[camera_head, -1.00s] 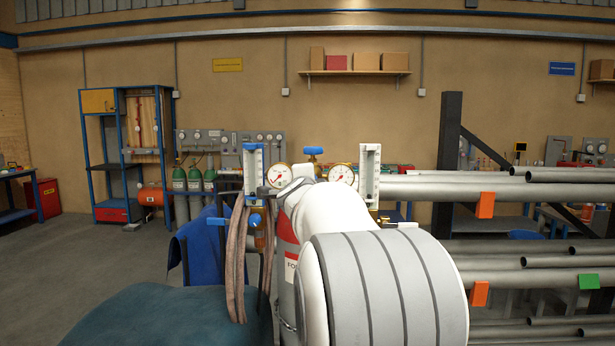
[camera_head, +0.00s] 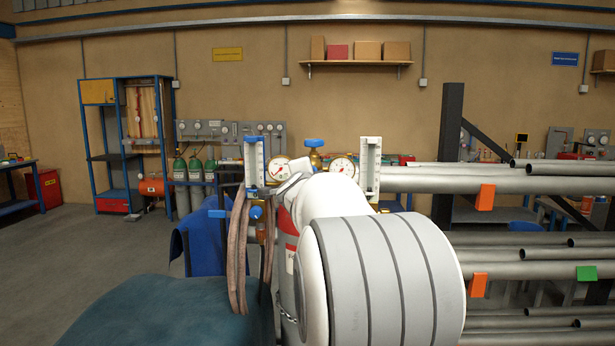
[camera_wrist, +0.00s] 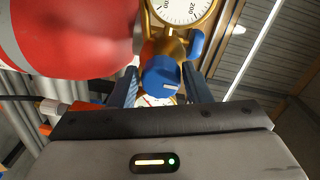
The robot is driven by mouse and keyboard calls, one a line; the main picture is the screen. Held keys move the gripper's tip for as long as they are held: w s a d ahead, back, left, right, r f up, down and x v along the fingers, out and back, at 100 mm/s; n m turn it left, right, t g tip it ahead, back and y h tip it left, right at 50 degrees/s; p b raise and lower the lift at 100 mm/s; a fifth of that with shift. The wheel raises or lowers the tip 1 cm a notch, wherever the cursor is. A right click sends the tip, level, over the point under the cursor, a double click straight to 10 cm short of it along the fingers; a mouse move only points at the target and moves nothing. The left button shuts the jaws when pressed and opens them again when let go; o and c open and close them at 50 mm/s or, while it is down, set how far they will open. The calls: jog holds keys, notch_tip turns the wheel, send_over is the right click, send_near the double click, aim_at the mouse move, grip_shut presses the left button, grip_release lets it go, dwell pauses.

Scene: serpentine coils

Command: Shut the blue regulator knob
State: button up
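In the wrist view a round blue knob (camera_wrist: 160,76) with a white mark sits on a brass regulator body, below a gauge (camera_wrist: 183,8). My gripper (camera_wrist: 161,92) has its two dark fingers on either side of the knob, with gaps visible; contact cannot be told. A second blue part (camera_wrist: 195,45) is just right of the brass body. In the head view a blue knob (camera_head: 313,143) tops the regulator between two gauges (camera_head: 279,175) (camera_head: 343,170). My arm hides the gripper there. Which head-view knob matches the wrist-view one is unclear.
A red rounded surface (camera_wrist: 75,35) lies close left of the knob in the wrist view. White-scaled flowmeters (camera_head: 254,160) (camera_head: 370,165) flank the gauges. Brown hoses (camera_head: 238,255) hang left of my arm. Racked pipes (camera_head: 540,185) fill the right side.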

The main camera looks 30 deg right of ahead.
jog(key=shift+o, duration=1.3)
jog(key=v, duration=0.7)
jog(key=shift+s+a+b, duration=0.25)
jog(key=shift+s+b, duration=0.05)
jog(key=shift+b, duration=0.05)
